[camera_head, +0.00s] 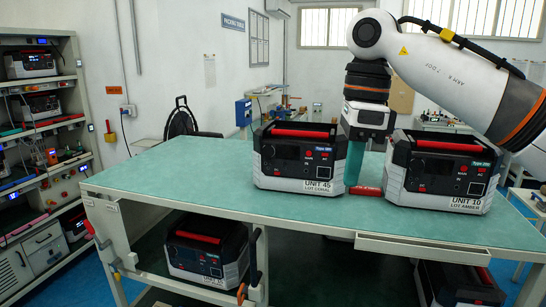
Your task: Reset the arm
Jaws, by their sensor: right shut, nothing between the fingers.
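My right arm comes in from the right, and its gripper (354,180) points down between two power units on the teal-topped table (190,177). Its fingers look shut and empty, with their tips low near the tabletop. The unit labelled "UNIT 45, LOT CORAL" (297,158) stands upright to the left of the fingers. The unit labelled "UNIT 10, LOT AMBER" (441,173) stands upright to the right, below my forearm. Both have red top handles. A small red piece (367,190) shows beside the fingertips; I cannot tell whether they touch it. My left gripper is out of view.
More units stand below the table, one at left (207,248) and one at right (458,284). A rack (84,120) with several units and devices stands at far left. The left part of the tabletop is clear.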

